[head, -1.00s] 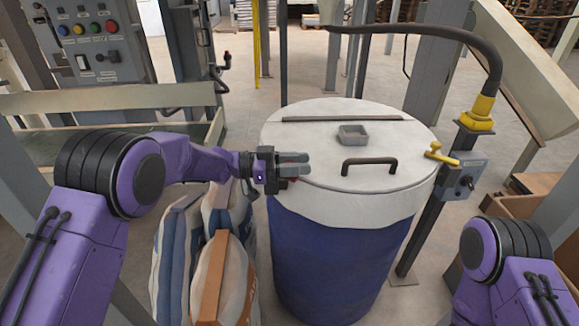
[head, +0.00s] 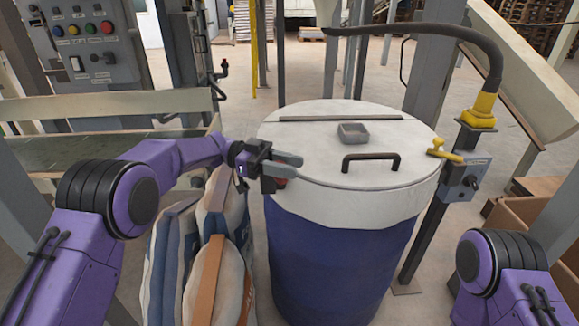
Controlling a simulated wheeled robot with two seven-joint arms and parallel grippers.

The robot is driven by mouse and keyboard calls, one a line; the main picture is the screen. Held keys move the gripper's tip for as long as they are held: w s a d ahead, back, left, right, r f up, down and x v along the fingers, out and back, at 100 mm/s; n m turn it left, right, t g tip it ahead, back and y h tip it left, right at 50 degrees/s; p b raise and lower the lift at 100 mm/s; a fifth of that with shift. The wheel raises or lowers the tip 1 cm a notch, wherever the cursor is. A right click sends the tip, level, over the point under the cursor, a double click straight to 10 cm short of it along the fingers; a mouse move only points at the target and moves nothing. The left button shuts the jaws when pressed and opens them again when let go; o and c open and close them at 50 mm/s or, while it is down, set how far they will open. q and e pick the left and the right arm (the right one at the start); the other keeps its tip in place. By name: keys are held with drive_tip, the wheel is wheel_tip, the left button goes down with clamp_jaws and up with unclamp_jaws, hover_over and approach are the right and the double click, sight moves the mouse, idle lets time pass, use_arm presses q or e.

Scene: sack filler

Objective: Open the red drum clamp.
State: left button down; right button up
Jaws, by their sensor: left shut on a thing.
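The blue drum (head: 335,260) stands in the middle of the head view with a white lid (head: 310,150) on top. The red drum clamp (head: 281,181) shows as a small bit of red at the left rim of the drum, mostly hidden by my left gripper. My left gripper (head: 287,166) reaches in from the left and is shut on the red clamp, its fingers pointing right over the lid's edge. A yellow clamp (head: 445,152) sits at the drum's right rim. My right arm shows at the lower right, but its gripper is out of view.
The lid carries a dark handle (head: 371,157) and a small grey tray (head: 352,132). Filled sacks (head: 215,265) stand close left of the drum, below my left arm. A post with a switch box (head: 463,180) and hose stands at right. A control panel (head: 85,40) is at upper left.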

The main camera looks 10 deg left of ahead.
use_arm(q)
drive_tip(key=c, duration=0.8)
unclamp_jaws()
drive_tip(key=shift+w+a, duration=0.1)
drive_tip(key=shift+a, duration=0.25)
drive_tip(key=b+v, duration=0.2)
drive_tip(key=v, duration=0.7)
drive_tip(key=shift+a, duration=0.4)
